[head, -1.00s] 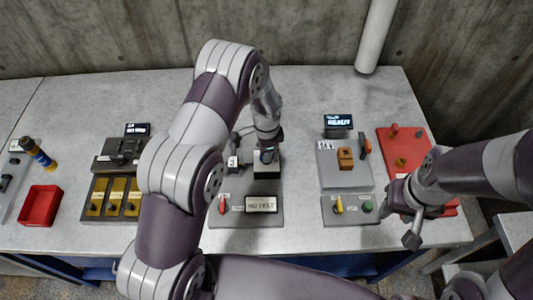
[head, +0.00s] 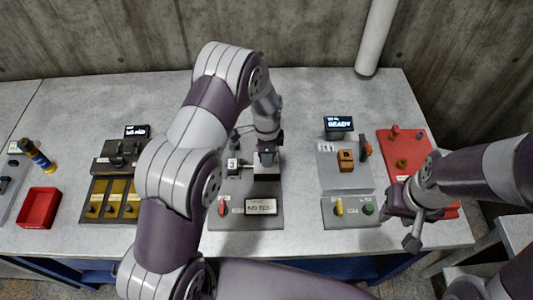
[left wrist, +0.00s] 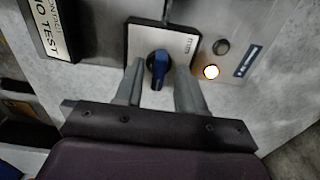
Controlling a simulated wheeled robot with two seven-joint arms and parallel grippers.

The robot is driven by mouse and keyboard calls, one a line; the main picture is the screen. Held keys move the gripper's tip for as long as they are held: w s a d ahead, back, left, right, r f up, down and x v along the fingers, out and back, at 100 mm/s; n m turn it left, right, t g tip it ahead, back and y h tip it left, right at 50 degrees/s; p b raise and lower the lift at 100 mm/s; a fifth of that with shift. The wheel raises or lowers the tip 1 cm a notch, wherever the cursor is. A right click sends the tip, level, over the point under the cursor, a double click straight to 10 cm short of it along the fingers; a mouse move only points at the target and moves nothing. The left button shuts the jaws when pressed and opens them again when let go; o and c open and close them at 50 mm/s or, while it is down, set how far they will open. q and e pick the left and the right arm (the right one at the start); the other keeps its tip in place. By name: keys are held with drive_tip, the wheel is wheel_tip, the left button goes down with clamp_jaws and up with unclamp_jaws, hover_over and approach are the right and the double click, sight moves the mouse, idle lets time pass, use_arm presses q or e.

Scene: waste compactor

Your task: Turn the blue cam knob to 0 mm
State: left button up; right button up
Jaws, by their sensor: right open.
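The blue cam knob (left wrist: 158,66) sits on a pale plate with a dark border (left wrist: 178,42) in the left wrist view. Its pointer extends toward the bottom of that picture; I cannot read the scale. My left gripper (left wrist: 157,88) is open, with its two fingers on either side of the knob and gaps visible between them and it. In the head view my left gripper (head: 267,156) is over the middle station and hides the knob. My right gripper (head: 405,226) is open and empty at the right front of the table.
A "NO TEST" display (head: 261,206) and a red switch (head: 222,208) are at the middle station's front. A lit lamp (left wrist: 211,72) is beside the knob plate. A red tray (head: 40,208) stands left; an orange block (head: 345,160) stands right.

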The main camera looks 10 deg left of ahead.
use_arm(q)
drive_tip(key=shift+r, duration=0.25)
wheel_tip(320, 180, up, 12)
drive_tip(key=b, duration=0.3)
drive_tip(key=shift+r, duration=0.1)
drive_tip(key=s+a+n, duration=0.2)
drive_tip(key=s+n, duration=0.5)
drive_tip(key=s, duration=0.2)
drive_tip(key=s+a+r+n+t, duration=0.1)
drive_tip(key=s+a+n, duration=0.1)
drive_tip(key=s+n, duration=0.5)
drive_tip(key=s, duration=0.3)
drive_tip(key=shift+s+n, duration=0.15)
drive_tip(key=shift+n, duration=0.25)
